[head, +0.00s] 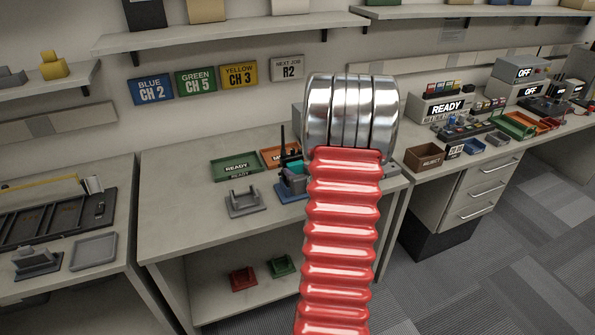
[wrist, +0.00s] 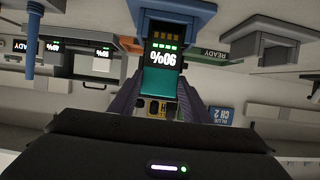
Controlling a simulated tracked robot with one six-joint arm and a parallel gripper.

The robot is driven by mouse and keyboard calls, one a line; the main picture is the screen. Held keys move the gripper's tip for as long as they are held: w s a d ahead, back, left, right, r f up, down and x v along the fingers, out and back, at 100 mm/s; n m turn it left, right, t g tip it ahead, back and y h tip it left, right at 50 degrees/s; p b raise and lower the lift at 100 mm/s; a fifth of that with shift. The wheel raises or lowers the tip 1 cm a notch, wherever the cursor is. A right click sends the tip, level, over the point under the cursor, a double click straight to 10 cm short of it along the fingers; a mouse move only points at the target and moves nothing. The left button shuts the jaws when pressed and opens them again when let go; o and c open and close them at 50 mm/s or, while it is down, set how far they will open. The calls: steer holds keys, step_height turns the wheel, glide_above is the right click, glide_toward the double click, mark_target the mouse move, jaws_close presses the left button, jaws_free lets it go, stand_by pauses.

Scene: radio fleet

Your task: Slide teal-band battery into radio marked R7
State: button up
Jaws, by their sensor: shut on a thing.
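My gripper (wrist: 158,88) is shut on the teal-band battery (wrist: 158,84) in the wrist view, which shows the scene upside down. The battery has a dark face with a lit 90% readout and green bars above a wide teal band. Its far end meets a blue cradle-like holder (wrist: 178,14); I cannot tell how far it sits inside. In the head view a blue holder (head: 291,187) stands on the middle bench with a bit of teal and a black antenna beside it. My red arm hides most of my gripper there. No R7 mark is legible.
A green READY tray (head: 237,166) and an orange tray (head: 278,155) lie behind the blue holder. A grey cradle (head: 244,203) stands left of it. The bench's left part is clear. Channel signs (head: 195,83) hang on the wall. A brown REJECT box (head: 425,157) stands on the right bench.

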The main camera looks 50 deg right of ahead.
steer(key=shift+f, duration=0.75)
steer(key=o, duration=1.2)
steer(key=v, duration=1.3)
steer(key=shift+s, duration=0.3)
steer(key=shift+a+r, duration=0.1)
steer(key=shift+a, duration=0.05)
